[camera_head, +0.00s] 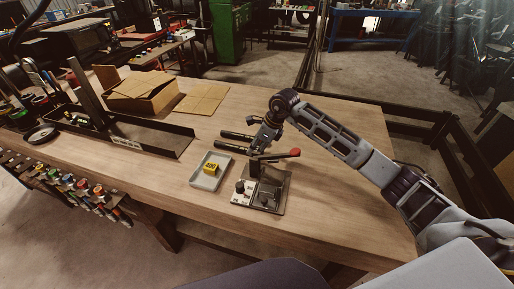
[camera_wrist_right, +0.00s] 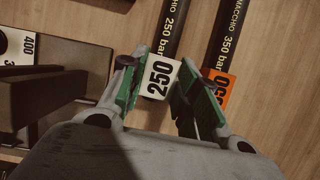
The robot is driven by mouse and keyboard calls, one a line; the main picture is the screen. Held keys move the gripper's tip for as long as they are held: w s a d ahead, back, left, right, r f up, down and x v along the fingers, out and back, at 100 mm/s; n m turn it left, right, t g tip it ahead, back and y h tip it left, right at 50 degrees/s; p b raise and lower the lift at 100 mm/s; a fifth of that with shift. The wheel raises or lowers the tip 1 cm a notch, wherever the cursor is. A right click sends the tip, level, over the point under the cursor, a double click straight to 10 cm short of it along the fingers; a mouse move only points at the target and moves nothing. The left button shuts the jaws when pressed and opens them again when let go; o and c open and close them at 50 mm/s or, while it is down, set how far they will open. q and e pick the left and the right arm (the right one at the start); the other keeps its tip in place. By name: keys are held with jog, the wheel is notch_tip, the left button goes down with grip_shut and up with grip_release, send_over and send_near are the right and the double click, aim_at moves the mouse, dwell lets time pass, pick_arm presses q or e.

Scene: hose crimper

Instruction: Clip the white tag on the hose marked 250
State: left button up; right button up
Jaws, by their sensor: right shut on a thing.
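In the right wrist view a white tag (camera_wrist_right: 160,78) printed 250 sits between the green-padded fingers of my right gripper (camera_wrist_right: 155,92), which is shut on it. The tag lies in line with the black hose marked 250 bar (camera_wrist_right: 175,25), at its near visible part. I cannot tell whether it is clipped around the hose or only over it. In the head view my right gripper (camera_head: 262,140) is above the table at the right ends of two dark hoses (camera_head: 235,135); the tag is too small to see there. My left gripper is not in view.
An orange tag (camera_wrist_right: 222,85) is at the hose marked 350 bar (camera_wrist_right: 237,30), close to the right finger. The table's right side is clear.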

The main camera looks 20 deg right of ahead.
jog(key=shift+f, duration=0.1)
dwell(0.4)
jog(key=o, duration=0.8)
jog(key=shift+r+p, duration=1.75)
jog(key=shift+r, duration=2.3)
